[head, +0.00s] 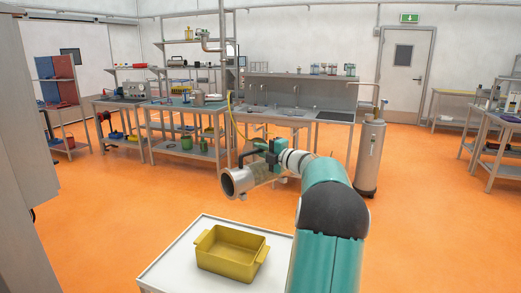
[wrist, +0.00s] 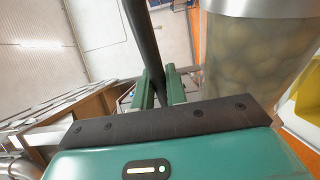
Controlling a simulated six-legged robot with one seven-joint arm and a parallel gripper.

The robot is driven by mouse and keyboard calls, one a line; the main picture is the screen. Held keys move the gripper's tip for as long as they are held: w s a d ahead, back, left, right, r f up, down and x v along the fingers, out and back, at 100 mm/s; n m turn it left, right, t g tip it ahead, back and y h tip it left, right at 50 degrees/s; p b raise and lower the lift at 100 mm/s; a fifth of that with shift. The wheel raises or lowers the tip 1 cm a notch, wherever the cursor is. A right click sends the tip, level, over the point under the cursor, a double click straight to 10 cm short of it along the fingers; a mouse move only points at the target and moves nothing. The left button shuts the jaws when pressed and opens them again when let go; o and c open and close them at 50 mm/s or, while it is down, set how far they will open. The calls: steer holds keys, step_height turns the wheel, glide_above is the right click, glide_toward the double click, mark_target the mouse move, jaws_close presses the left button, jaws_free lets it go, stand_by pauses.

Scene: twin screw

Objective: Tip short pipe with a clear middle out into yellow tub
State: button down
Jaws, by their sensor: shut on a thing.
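The short pipe (head: 252,177) has metal ends and a see-through middle. In the head view it lies roughly level in the air, with its round flanged end towards the lower left. In the wrist view its clear part (wrist: 255,55) shows pale brownish rounded lumps inside. My gripper (wrist: 158,88) is shut on the pipe's black handle (wrist: 142,38); it also shows in the head view (head: 264,157). The yellow tub (head: 231,262) stands below and in front of the pipe, apart from it. The inside of the pipe's end is dark.
The tub is on a white-topped table (head: 172,270) at the bottom of the head view. A grey panel (head: 25,150) stands close on the left. A metal cylinder (head: 369,160) stands behind right. Workbenches (head: 180,105) line the back; orange floor between is clear.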

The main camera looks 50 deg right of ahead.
steer(key=shift+w+d+f, duration=0.15)
steer(key=shift+d, duration=0.05)
steer(key=shift+a+n, duration=0.3)
steer(key=shift+a, duration=0.3)
steer(key=shift+w+a+f+n, duration=0.1)
steer(key=shift+w+a+n, duration=0.05)
steer(key=shift+a+n, duration=0.55)
steer(key=shift+w+a+f+n+g, duration=0.15)
steer(key=shift+a+n, duration=0.45)
steer(key=shift+w+a+f+n+g, duration=0.1)
steer(key=shift+w+a+f+n, duration=0.1)
steer(key=shift+a+n, duration=0.45)
steer(key=shift+w+a+f+n+g, duration=0.15)
steer(key=shift+a+n, duration=0.4)
steer(key=shift+a, duration=0.05)
steer(key=shift+w+a+f+n+g+h, duration=0.1)
steer(key=shift+w+a+f+n+h, duration=0.1)
steer(key=shift+a+f+n, duration=0.55)
steer(key=shift+w+a+f+n+g+h, duration=0.1)
steer(key=shift+w+a+f+n, duration=0.25)
steer(key=shift+a+f, duration=0.6)
steer(key=shift+w+a+f+n+g+h, duration=0.1)
steer(key=shift+a+f+n, duration=0.6)
steer(key=shift+a+f, duration=0.15)
steer(key=shift+a, duration=0.1)
